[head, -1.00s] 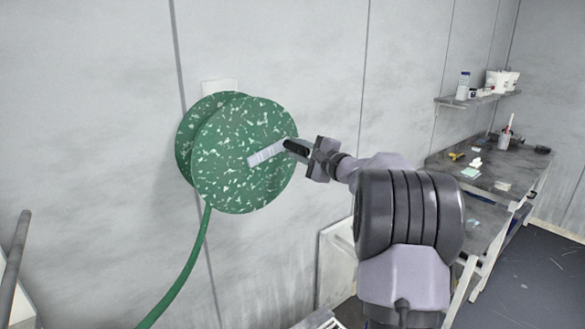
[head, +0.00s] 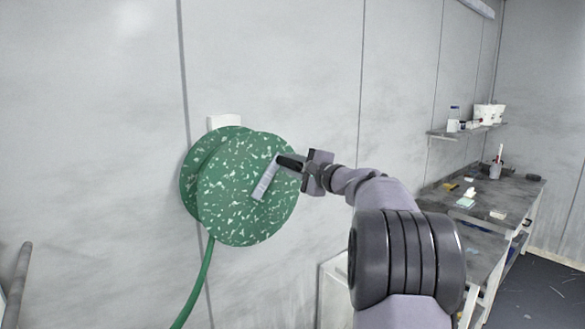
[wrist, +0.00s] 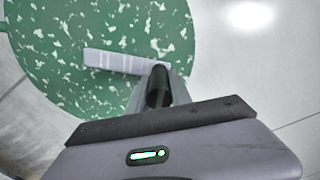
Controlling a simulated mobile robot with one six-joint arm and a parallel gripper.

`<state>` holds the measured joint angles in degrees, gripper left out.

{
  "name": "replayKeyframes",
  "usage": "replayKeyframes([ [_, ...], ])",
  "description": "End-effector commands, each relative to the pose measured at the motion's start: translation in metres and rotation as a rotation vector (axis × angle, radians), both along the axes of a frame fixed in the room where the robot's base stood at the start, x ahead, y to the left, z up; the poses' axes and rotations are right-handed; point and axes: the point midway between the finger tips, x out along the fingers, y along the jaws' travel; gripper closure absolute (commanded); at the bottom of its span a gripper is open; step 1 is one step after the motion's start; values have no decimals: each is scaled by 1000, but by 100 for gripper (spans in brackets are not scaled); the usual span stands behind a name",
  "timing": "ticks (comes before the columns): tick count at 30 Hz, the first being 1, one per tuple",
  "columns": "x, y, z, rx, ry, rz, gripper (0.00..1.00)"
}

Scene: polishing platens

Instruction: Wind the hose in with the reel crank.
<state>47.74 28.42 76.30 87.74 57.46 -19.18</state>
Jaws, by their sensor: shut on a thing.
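A green, white-flecked hose reel (head: 235,205) is fixed to the wall by a white bracket (head: 224,121). Its pale crank arm (head: 265,181) runs from the hub up and slightly right to a dark handle (head: 290,162). My gripper (head: 303,167) is shut on that handle from the right. In the wrist view the crank arm (wrist: 115,61) crosses the reel face (wrist: 95,25), and the dark handle (wrist: 158,88) ends at my gripper (wrist: 160,105). The fingertips are mostly hidden. A green hose (head: 198,283) hangs from the reel's lower left and leaves the picture at the bottom.
A workbench (head: 480,205) with several small items stands along the wall at right, under a shelf (head: 468,130) with containers. A grey rail (head: 18,285) shows at lower left. The wall around the reel is bare.

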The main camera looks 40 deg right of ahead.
Motion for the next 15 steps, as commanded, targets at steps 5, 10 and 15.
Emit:
replayKeyframes([
  [5,0,1,4,0,-4,1,100],
  [10,0,1,4,0,-5,2,100],
  [15,0,1,4,0,-5,2,71],
])
